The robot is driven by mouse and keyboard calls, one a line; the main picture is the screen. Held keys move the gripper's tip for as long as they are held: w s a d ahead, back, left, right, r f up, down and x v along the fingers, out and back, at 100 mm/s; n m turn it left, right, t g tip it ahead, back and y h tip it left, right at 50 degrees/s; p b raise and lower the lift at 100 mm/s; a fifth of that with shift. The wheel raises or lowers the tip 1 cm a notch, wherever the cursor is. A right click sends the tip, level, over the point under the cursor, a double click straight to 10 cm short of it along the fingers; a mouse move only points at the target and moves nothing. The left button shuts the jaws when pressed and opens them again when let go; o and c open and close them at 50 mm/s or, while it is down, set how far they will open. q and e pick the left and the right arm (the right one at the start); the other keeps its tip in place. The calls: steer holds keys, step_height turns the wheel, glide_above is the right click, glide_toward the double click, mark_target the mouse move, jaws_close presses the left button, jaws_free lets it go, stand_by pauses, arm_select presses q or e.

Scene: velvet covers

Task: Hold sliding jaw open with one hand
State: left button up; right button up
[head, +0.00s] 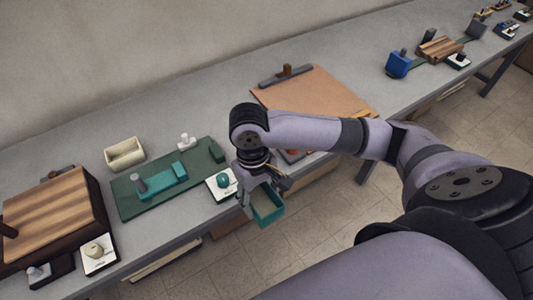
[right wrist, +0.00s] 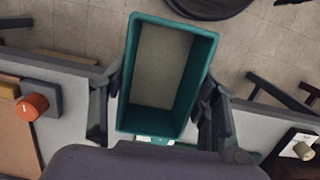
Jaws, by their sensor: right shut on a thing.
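A dark green base board (head: 128,203) lies on the grey bench at centre left. I cannot tell which of these is the sliding jaw. My right gripper (head: 262,186) is shut on an open teal box (head: 269,210), at the bench's front edge right of the board. In the right wrist view the box (right wrist: 208,60) sits between both fingers, with a pale inside. My left gripper is not in view.
A white card with a teal knob (head: 222,182) lies beside the board, close to my right gripper. A cream tray (head: 124,153) stands behind it. A striped wooden block (head: 55,215) is at left, a brown board (head: 318,95) at right. Open floor lies before the bench.

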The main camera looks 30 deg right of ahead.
steer(key=r, duration=0.2)
steer(key=w+r, duration=0.1)
steer(key=r, duration=0.1)
steer(key=w+r, duration=0.1)
steer(key=r, duration=0.1)
steer(key=w+a+r+m+y+p, duration=0.1)
steer(key=w+a+r+m, duration=0.2)
steer(key=w, duration=0.4)
steer(key=w+a+m, duration=0.2)
steer(key=w+m, duration=0.3)
steer(key=w, duration=0.3)
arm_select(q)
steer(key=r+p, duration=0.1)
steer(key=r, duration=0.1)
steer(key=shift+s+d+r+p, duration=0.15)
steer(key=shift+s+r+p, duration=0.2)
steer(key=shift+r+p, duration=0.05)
arm_select(e)
steer(key=w+a+f+m+t, duration=0.1)
steer(key=w+a+f+m, duration=0.3)
steer(key=w+f+m, duration=0.3)
step_height(320, 180, down, 3)
steer(key=m, duration=0.3)
steer(key=shift+w+a+f+t+y, duration=0.15)
steer(key=shift+w+a+t+y, duration=0.1)
steer(key=shift+a+t+y, duration=0.15)
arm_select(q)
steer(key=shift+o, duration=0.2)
